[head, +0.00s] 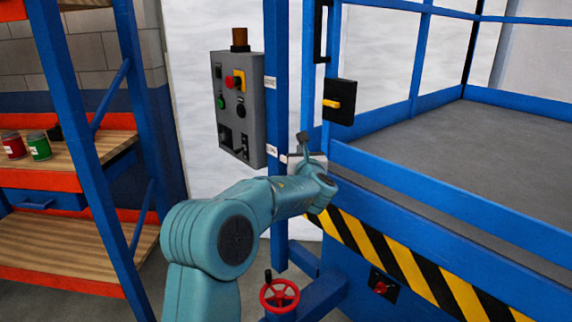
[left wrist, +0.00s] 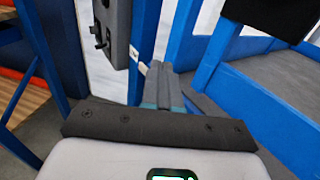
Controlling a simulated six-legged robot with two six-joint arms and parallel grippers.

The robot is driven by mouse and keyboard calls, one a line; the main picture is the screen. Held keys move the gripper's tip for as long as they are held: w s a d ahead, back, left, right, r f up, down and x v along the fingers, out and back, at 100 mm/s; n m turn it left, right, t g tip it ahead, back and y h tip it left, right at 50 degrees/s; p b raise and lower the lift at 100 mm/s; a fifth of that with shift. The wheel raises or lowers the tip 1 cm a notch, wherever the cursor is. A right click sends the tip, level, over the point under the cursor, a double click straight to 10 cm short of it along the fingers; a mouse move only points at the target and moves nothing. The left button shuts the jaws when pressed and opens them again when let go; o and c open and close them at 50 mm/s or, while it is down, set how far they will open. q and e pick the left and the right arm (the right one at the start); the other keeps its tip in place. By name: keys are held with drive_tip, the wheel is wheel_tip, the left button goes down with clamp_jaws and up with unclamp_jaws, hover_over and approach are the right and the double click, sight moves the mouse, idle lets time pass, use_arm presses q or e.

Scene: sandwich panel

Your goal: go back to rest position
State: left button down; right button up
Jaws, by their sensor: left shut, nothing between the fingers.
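My left gripper (head: 304,142) is at the end of my teal arm, in front of the blue post, just right of the lower edge of the grey control box (head: 238,108). In the left wrist view the two fingers of my left gripper (left wrist: 162,72) lie together, shut, with nothing between them. It seems apart from the box, but its exact distance to the post is hard to tell. My right gripper is in neither view.
A blue platform (head: 430,150) with railings stands at the right, with a yellow-black striped edge. A black box with a yellow handle (head: 340,103) is on its post. A red handwheel (head: 279,296) is low in front. Shelves with cans (head: 38,146) stand left.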

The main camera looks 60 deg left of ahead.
use_arm(q)
drive_tip(key=s+d+f+n+g+h+p, duration=0.1)
drive_tip(key=s+d+f+n+g+h, duration=0.15)
drive_tip(key=d+f+h, duration=0.8)
drive_tip(key=s+d+f+n+g+h+p, duration=0.1)
drive_tip(key=s+d+f+n+h+p, duration=0.2)
drive_tip(key=d+f, duration=1.5)
drive_tip(key=s+d+f+n+g+h+p, duration=0.1)
drive_tip(key=s+d+f+n+g+h, duration=0.15)
drive_tip(key=s+d+f+n, duration=0.35)
drive_tip(key=s+d+f+n+g+h, duration=0.1)
drive_tip(key=d+f+n+h, duration=0.2)
drive_tip(key=d+f, duration=0.35)
drive_tip(key=s+d+f+n+g+p, duration=0.1)
drive_tip(key=s+d+n+p, duration=0.1)
drive_tip(key=s+d+n, duration=0.7)
drive_tip(key=s+n, duration=0.2)
drive_tip(key=shift+s+d+f+h, duration=0.25)
drive_tip(key=shift+s+d+h, duration=0.1)
drive_tip(key=shift+h, duration=0.05)
